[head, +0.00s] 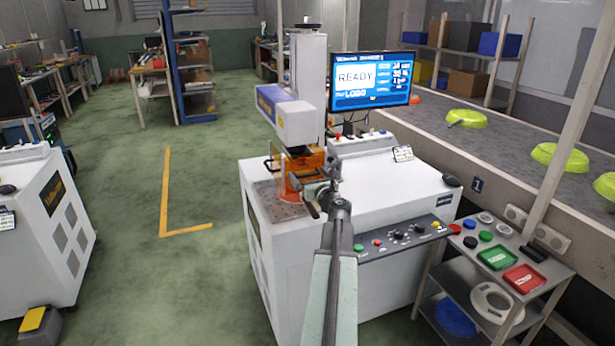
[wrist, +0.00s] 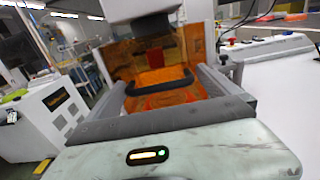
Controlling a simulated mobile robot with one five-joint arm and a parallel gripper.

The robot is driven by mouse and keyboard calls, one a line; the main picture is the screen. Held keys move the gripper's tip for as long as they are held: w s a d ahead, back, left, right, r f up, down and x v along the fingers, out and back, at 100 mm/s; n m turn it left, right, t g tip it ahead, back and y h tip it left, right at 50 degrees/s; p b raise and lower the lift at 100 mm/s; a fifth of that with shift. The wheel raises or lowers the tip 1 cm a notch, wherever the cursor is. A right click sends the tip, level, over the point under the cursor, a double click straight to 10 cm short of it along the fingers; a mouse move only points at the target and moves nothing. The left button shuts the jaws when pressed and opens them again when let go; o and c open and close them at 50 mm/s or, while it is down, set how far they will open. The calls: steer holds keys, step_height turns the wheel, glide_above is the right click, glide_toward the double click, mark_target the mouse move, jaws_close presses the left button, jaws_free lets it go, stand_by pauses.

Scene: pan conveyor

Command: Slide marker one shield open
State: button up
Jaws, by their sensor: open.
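Marker one is a white laser marking machine (head: 390,180) with a marking head (head: 297,122) on a column. Its orange see-through shield (head: 311,160) stands below the head, around the work area. In the wrist view the shield (wrist: 140,72) fills the middle, with a dark bar handle (wrist: 160,82) across its front. My gripper (head: 318,193) is in front of the shield. In the wrist view my gripper (wrist: 163,90) is open, its fingers apart on either side of the handle. I cannot tell whether they touch it. My gripper hides part of the shield in the head view.
A monitor (head: 370,80) reads READY. A control panel (head: 405,238) runs along the machine's front. A cart with red and green trays (head: 525,278) stands at right, below a conveyor (head: 490,150) with green pans. Another white machine (head: 45,225) is at left; green floor lies between.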

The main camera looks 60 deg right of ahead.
steer(key=c, duration=1.8)
step_height(320, 180, up, 13)
steer(key=p, duration=1.3)
steer(key=shift+s+d, duration=0.1)
steer(key=shift+f, duration=0.25)
steer(key=o, duration=1.8)
steer(key=v, duration=0.8)
